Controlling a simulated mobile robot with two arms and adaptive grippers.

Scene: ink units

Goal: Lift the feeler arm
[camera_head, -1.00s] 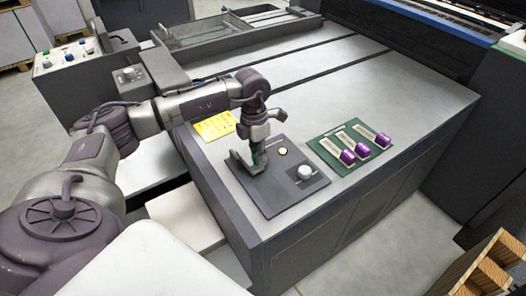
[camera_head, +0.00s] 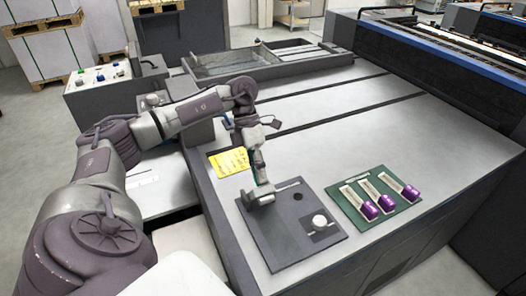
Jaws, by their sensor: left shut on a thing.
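A dark grey panel plate (camera_head: 283,250) lies on the near corner of the grey machine top. My left gripper (camera_head: 260,197) is low over the plate's far-left part, pointing down and shut on a part there. A thin light grey bar (camera_head: 289,185), which looks like the feeler arm, reaches right from the fingertips along the plate's far edge. The fingers hide its held end, and I cannot tell how high it stands. A small dark round spot (camera_head: 298,197) and a pale round knob (camera_head: 319,222) are on the plate. My right gripper is not in view.
Right of the plate is a green board (camera_head: 373,197) with several purple-ended ink units (camera_head: 388,203). A yellow note (camera_head: 229,161) lies behind the wrist. A button console (camera_head: 98,82) stands at the left. The machine top (camera_head: 330,130) behind is clear.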

